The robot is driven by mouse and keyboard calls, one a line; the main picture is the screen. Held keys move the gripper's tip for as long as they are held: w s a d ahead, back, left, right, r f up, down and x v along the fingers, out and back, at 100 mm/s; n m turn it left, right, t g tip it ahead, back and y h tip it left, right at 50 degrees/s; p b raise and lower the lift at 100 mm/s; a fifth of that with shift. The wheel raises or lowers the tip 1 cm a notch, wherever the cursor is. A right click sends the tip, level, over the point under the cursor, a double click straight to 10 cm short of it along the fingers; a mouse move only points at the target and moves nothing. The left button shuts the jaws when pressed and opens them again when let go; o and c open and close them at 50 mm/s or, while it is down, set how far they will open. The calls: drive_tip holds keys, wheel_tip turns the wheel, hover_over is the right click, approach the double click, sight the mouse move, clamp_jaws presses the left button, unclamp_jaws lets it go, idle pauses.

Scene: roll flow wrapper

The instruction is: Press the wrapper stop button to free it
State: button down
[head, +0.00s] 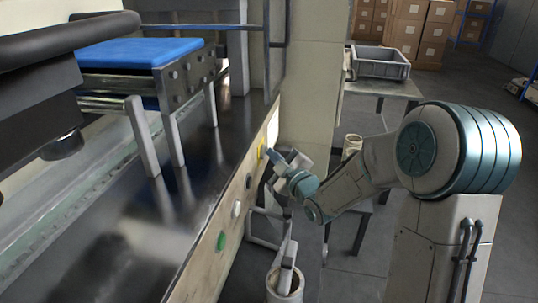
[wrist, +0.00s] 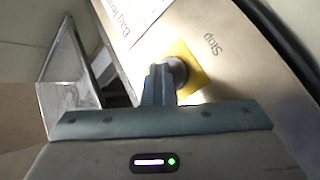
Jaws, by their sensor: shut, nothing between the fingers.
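The stop button's yellow plate (head: 263,147) is on the wrapper's side panel in the head view, left of my gripper (head: 270,154). In the wrist view the yellow plate (wrist: 195,68) carries a round greyish button (wrist: 177,70), with the word "Stop" printed beside it. My gripper (wrist: 158,72) is shut and empty. Its fingertips are at the button and cover part of it in the wrist view. I cannot tell whether they touch it or whether it is pushed in.
Green (head: 221,242) and white (head: 236,208) buttons line the same panel. A blue conveyor belt (head: 140,53) stands on the wrapper. A grey tray (head: 381,62) rests on a table behind my arm. A pale round container (head: 285,287) stands below my gripper.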

drive_tip(key=shift+s+a, duration=0.1)
drive_tip(key=shift+a, duration=0.05)
drive_tip(key=s+d+b, duration=0.1)
drive_tip(key=d, duration=0.5)
drive_tip(key=shift+d, duration=0.1)
